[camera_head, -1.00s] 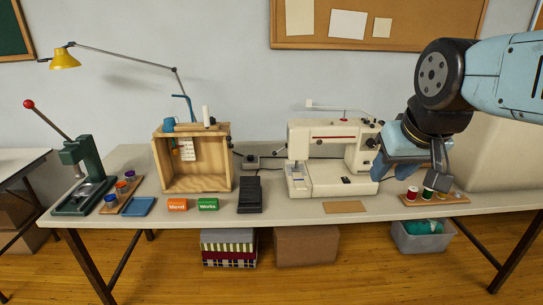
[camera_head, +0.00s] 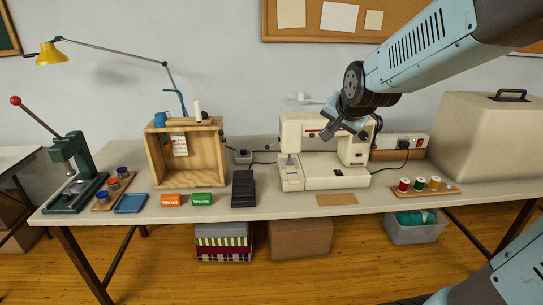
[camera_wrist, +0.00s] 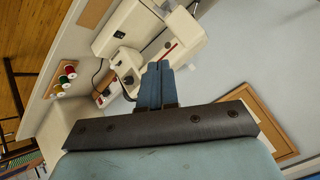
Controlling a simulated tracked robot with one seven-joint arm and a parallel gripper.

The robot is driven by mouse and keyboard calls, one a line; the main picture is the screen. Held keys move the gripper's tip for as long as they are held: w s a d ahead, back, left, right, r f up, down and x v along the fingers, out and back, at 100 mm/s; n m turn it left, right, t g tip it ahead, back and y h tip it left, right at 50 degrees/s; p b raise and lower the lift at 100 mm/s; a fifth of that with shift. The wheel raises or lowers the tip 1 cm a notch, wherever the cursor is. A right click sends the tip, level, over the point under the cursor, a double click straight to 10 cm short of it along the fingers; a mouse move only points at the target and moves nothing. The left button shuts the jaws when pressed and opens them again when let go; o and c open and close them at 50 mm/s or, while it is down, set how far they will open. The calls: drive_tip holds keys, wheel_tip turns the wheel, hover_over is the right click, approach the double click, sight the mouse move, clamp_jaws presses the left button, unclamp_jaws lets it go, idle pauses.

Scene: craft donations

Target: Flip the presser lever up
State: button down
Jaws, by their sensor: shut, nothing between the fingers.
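The white sewing machine (camera_head: 295,178) stands mid-table, with a flat bed, a needle area at its left and a red stripe on its upper arm. It also shows tilted in the wrist view (camera_wrist: 130,28). I cannot make out its presser lever in either view. My gripper (camera_head: 328,134) is over the upper part of the machine and hides some of it. In the wrist view its blue-grey fingers (camera_wrist: 158,68) are together and empty, pointing toward the machine's top. I cannot tell whether they touch it.
A wooden box (camera_head: 185,157) and black pedal (camera_head: 243,189) stand left of the machine. A green press (camera_head: 72,165) with a red-knobbed handle is far left. Right are a spool rack (camera_head: 450,189), a power strip (camera_head: 418,146) and a large beige case (camera_head: 490,140). A brown card (camera_head: 337,199) lies in front.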

drive_tip(key=w+a+f+m+t+y, duration=0.1)
drive_tip(key=w+a+f+m+t, duration=0.2)
drive_tip(key=w+f+m, duration=0.5)
drive_tip(key=w+a+f+m+t, duration=0.1)
drive_tip(key=w+a+f+t, duration=0.15)
drive_tip(key=w, duration=0.95)
drive_tip(key=w+a+f+m+t, duration=0.1)
drive_tip(key=a+f+m, duration=0.1)
drive_tip(key=f, duration=0.3)
drive_tip(key=w+a+f+m+t+y, duration=0.1)
drive_tip(key=a+f+m+t, duration=0.1)
drive_tip(key=f+m, duration=0.2)
drive_tip(key=a+f+m+t, duration=0.1)
drive_tip(key=f+m, duration=0.2)
drive_tip(key=f, duration=0.5)
drive_tip(key=shift+w+a+f, duration=0.2)
drive_tip(key=shift+w+a, duration=0.2)
drive_tip(key=shift+t, duration=0.25)
drive_tip(key=w+a+r, duration=0.1)
drive_tip(key=w, duration=0.8)
drive_tip(key=shift+w+a+r, duration=0.2)
drive_tip(key=shift+w+a, duration=0.1)
drive_tip(key=shift+w, duration=0.1)
